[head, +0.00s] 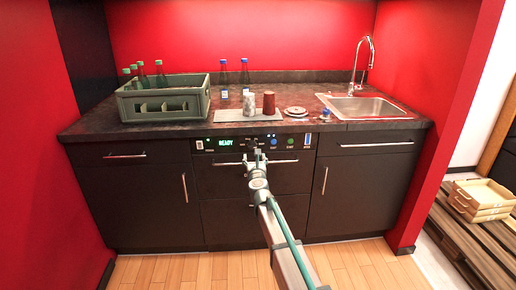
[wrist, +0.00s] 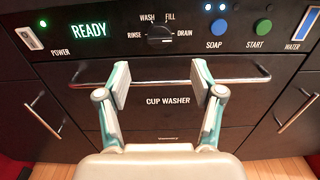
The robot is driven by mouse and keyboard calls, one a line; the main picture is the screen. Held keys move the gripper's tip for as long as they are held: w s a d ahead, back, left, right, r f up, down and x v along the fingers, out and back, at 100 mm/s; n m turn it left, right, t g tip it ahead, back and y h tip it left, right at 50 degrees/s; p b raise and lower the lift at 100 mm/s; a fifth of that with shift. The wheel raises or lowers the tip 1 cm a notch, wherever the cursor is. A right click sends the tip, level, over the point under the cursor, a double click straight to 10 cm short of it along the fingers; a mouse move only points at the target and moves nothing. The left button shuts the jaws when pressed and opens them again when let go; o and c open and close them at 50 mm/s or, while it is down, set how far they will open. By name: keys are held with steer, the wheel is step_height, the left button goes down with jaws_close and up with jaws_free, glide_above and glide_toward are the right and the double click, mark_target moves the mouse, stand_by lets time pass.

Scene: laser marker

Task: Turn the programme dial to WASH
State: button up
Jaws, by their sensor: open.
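The programme dial (wrist: 160,34) is a dark round knob on the black control panel of the cup washer, at the top middle of the wrist view. RINSE, WASH, FILL and DRAIN are printed around it, with WASH at its upper left. I cannot tell which label its pointer faces. My gripper (wrist: 160,82) is open and empty, its two fingers spread in front of the washer, below the dial in the picture and apart from it. In the head view my gripper (head: 256,157) is in front of the panel and the dial is hard to make out.
The display (wrist: 88,31) reads READY. A blue SOAP button (wrist: 219,27) and green START button (wrist: 262,27) are right of the dial. A bar handle (wrist: 165,80) crosses below the panel. Cups, bottles and a green crate (head: 165,104) stand on the counter.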

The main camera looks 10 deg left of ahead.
mark_target(253, 147)
steer(key=w, duration=0.3)
steer(key=w+a, duration=0.1)
steer(key=w, duration=0.3)
steer(key=w+a, duration=0.1)
steer(key=w, duration=0.2)
steer(key=shift+w, duration=0.3)
steer(key=shift+c, duration=0.4)
steer(key=c, duration=1.1)
